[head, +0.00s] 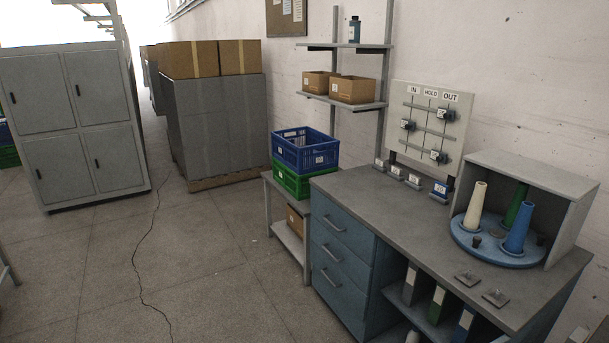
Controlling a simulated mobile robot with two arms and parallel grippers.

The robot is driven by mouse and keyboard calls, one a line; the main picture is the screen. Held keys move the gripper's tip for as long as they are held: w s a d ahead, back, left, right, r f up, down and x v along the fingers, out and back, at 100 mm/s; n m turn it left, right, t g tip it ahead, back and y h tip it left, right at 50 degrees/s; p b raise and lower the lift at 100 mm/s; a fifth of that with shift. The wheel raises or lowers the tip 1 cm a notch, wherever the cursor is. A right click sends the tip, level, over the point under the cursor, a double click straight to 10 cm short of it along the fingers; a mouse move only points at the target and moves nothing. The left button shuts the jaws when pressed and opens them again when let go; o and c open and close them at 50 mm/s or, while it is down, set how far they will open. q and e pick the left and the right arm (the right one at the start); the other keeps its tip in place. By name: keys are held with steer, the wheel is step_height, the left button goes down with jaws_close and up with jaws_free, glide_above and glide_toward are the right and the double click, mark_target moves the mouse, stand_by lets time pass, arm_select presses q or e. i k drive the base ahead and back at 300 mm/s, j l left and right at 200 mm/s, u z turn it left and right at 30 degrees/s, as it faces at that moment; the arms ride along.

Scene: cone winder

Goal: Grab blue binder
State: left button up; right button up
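The blue binder (464,325) stands upright on the open shelf under the grey desk top (415,213), near the bottom edge of the head view. Its lower part is cut off by the frame edge. A green binder (437,305) stands to its left, and a grey binder (410,286) stands left of that one. The binders show pale labels. Neither of my grippers is in view.
A blue drawer unit (339,250) is left of the binder shelf. On the desk are a round blue tray with cones (485,247) in a grey hood and small metal plates (495,298). Crates (305,150) stand on a side table. The floor (200,270) at left is open.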

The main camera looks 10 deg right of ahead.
mark_target(471, 322)
steer(key=z, duration=1.5)
